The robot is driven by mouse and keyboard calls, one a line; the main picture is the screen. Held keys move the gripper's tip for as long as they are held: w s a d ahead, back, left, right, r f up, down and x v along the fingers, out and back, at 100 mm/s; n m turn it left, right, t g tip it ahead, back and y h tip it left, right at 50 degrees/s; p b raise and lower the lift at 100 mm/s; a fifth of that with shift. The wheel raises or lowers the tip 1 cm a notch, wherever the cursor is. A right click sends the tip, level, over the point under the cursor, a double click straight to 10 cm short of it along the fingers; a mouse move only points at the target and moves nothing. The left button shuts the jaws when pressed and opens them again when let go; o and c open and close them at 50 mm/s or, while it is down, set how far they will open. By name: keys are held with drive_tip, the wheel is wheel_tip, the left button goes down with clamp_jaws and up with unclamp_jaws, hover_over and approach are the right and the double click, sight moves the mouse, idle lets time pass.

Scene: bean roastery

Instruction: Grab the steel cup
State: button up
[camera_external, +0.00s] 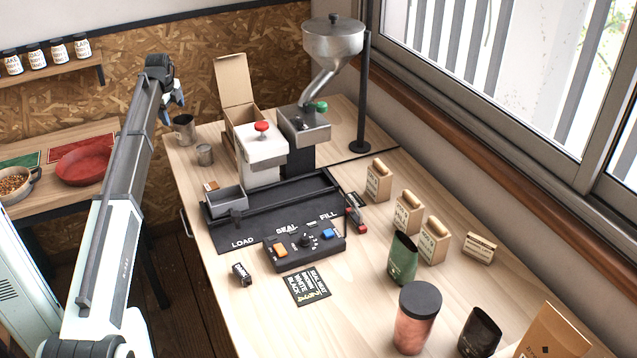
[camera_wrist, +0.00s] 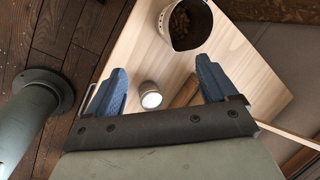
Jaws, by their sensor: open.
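In the wrist view this vessel (camera_wrist: 181,40) holds brown beans. My gripper (camera_external: 174,108) is open and empty, above the table's far left corner. Its two blue fingers (camera_wrist: 162,88) show in the wrist view, touching neither vessel.
A cardboard box (camera_external: 235,80) and a white machine with a red knob (camera_external: 262,150) stand right of the cups. A black tray frame (camera_external: 285,200) lies in front. A side table with a red bowl (camera_external: 85,166) is to the left. The table's left edge is close to the cups.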

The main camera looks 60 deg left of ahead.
sight(205, 153)
drive_tip(key=w+d+f+m+g+h, duration=0.1)
drive_tip(key=w+d+m+h, duration=0.1)
drive_tip(key=w+d+m, duration=0.6)
drive_tip(key=shift+n, duration=0.6)
wheel_tip(205, 153, down, 9)
drive_tip(key=shift+r, duration=0.1)
drive_tip(key=shift+s+f, duration=0.2)
drive_tip(key=shift+f, duration=1.15)
drive_tip(key=shift+s+f, duration=0.2)
drive_tip(key=shift+f, duration=1.1)
drive_tip(key=shift+c, duration=0.5)
drive_tip(key=c, duration=1.1)
